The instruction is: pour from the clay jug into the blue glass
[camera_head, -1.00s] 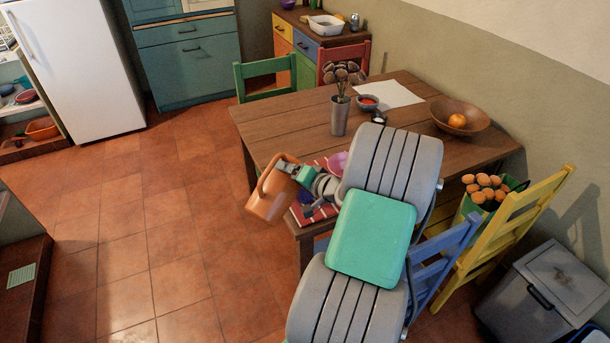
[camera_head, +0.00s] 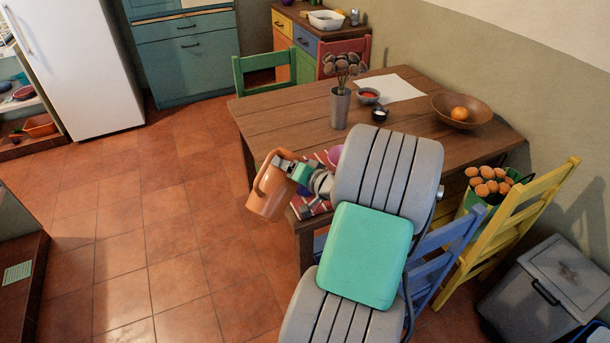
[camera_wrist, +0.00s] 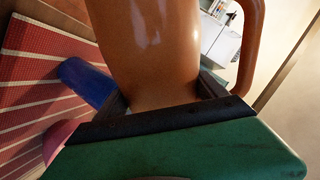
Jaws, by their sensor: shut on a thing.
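The orange-brown clay jug (camera_head: 268,196) is held by my gripper (camera_head: 297,171) near the table's front left corner. In the head view it leans a little and shows against the floor, just left of the table corner. In the wrist view the jug (camera_wrist: 150,45) stands between the fingers of my green gripper (camera_wrist: 165,112), with its handle at the right. The blue glass (camera_wrist: 88,82) is beside the jug, left of it in the wrist view, on or over a red striped cloth. In the head view the glass is mostly hidden behind my gripper. What is inside the jug is not visible.
The red striped cloth (camera_wrist: 35,70) lies at the table corner, with a pink bowl (camera_head: 334,155) by it. A blue chair (camera_head: 450,245) is at the right.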

